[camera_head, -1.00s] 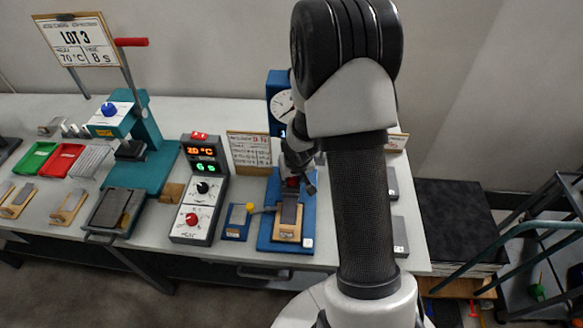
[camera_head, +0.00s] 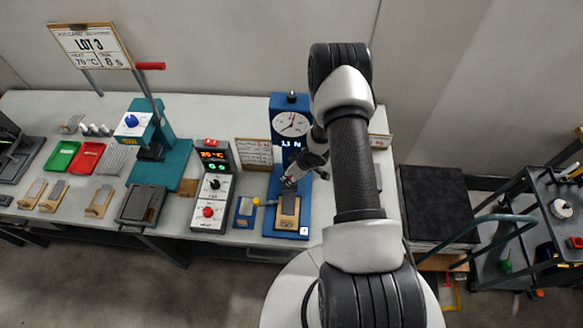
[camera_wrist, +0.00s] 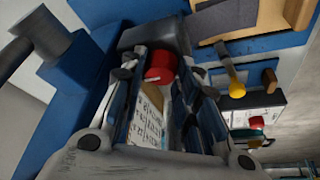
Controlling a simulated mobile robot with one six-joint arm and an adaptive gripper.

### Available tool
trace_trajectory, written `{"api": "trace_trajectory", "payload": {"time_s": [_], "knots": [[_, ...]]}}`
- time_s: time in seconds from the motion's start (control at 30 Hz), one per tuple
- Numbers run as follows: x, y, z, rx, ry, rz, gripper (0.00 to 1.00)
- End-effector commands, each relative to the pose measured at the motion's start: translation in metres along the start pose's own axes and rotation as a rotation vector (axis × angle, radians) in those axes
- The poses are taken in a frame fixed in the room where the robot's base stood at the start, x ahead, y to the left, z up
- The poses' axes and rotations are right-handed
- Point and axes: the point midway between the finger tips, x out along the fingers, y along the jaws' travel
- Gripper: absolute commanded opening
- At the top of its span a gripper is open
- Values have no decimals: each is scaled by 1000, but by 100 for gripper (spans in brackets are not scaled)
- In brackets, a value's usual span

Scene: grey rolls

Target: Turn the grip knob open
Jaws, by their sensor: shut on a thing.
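The grip knob is a red knob (camera_wrist: 160,66) in the wrist view, against a black block (camera_wrist: 150,36) on the blue test stand (camera_wrist: 72,75). My gripper (camera_wrist: 158,74) has its fingers on both sides of the knob and is shut on it. In the head view my gripper (camera_head: 290,180) is low at the front of the blue stand (camera_head: 290,102), just above a wooden holder with a grey strip (camera_head: 287,210). The knob is mostly hidden there by the gripper. The knob's turned angle cannot be read.
A dial gauge (camera_head: 291,123) sits on the stand. A yellow-tipped lever (camera_head: 256,201) and a control box with red and black knobs (camera_head: 212,197) stand left of it. A teal press (camera_head: 165,145) is farther left. A dark-topped stack (camera_head: 437,205) and cart (camera_head: 540,230) are at right.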

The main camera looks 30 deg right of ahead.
Motion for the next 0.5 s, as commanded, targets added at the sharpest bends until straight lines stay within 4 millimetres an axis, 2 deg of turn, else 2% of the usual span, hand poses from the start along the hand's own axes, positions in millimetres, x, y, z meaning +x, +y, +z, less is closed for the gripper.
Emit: {"api": "trace_trajectory", "payload": {"time_s": [0.5], "knots": [[0,2,-3,-87,6,-33,5]]}}
